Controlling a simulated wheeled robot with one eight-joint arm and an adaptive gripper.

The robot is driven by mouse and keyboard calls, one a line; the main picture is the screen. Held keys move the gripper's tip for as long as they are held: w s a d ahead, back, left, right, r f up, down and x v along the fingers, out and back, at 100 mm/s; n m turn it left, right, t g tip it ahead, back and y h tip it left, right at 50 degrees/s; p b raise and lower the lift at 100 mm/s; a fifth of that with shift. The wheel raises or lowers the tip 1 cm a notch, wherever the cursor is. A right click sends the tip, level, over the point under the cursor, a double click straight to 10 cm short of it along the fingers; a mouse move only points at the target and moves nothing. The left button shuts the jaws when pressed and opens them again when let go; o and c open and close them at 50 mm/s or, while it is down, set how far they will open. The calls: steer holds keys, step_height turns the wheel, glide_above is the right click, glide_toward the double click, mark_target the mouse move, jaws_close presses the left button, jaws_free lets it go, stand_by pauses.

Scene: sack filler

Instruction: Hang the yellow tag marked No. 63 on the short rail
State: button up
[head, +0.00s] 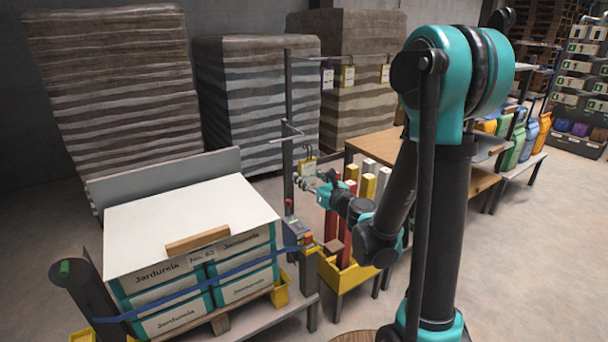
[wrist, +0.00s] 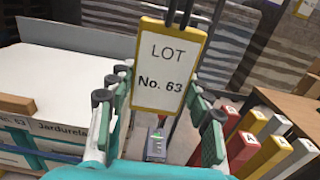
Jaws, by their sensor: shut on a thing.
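The yellow tag (wrist: 165,65) reads "LOT No. 63" in the wrist view, with a white face, yellow border and dark hook on top. My gripper (wrist: 160,98) is shut on this tag, which stands roughly upright between the fingers. In the head view the tag (head: 308,168) is small, just above my gripper (head: 309,182) and right of the grey post. A short rail (head: 291,136) crosses the post above the tag. The tag appears apart from it and lower. The hook's upper end is cut off in the wrist view.
A longer rail (head: 345,57) at the post's top carries a purple tag (head: 327,79) and yellow tags. A yellow bin (head: 345,278) with red and yellow bars is below my arm. A wooden table (head: 375,142) stands behind.

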steer(key=f+x, duration=0.2)
steer(key=x, duration=1.3)
steer(key=shift+w+a+f, duration=0.2)
steer(key=shift+w+a, duration=0.05)
steer(key=shift+w, duration=0.05)
stand_by(0.9)
steer(key=o, duration=1.1)
steer(key=shift+s, duration=0.1)
